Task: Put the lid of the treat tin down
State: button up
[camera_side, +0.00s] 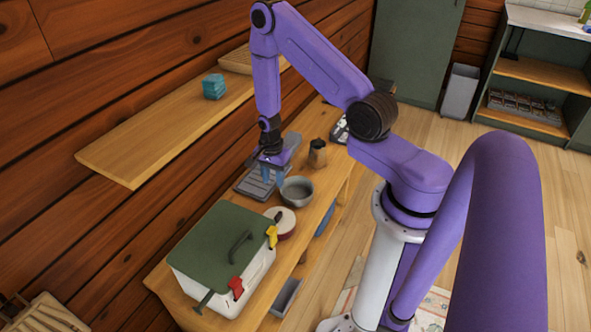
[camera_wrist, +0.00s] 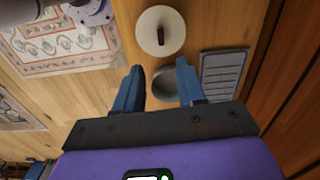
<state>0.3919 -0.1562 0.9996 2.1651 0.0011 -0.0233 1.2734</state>
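The treat tin (camera_side: 287,229) appears to be the round red-sided container on the wooden counter, beside the green-lidded box. Its round cream lid (camera_side: 280,216) lies on top; in the wrist view the lid (camera_wrist: 149,38) shows a dark handle at its middle. My gripper (camera_side: 273,181) points down above the counter, behind the tin and near the grey bowl. In the wrist view my gripper (camera_wrist: 159,66) has its two blue fingers spread, with nothing held between them. It is apart from the lid.
A grey bowl (camera_side: 298,194) stands close to my gripper, with a grey ridged rack (camera_side: 250,187) beside it. A coffee pot (camera_side: 318,153) stands farther along. The large white box with green lid (camera_side: 219,246) crowds the tin. A wall shelf (camera_side: 165,128) overhangs the counter.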

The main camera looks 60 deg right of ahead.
jog(key=s+a+r+n, duration=0.4)
jog(key=a+r+n, duration=1.1)
jog(key=r, duration=0.2)
jog(key=s+a+r+n, duration=0.1)
jog(key=s+r+n, duration=0.4)
jog(key=s+n, duration=0.2)
jog(key=s+a+r+n, duration=0.1)
jog(key=s+r+n, duration=0.5)
jog(key=s, duration=0.5)
jog(key=shift+s+n, duration=0.35)
jog(key=shift+n, duration=0.45)
jog(key=o, duration=0.6)
jog(key=shift+s+r, duration=0.2)
jog(key=shift+s, duration=0.1)
jog(key=shift+o, duration=0.2)
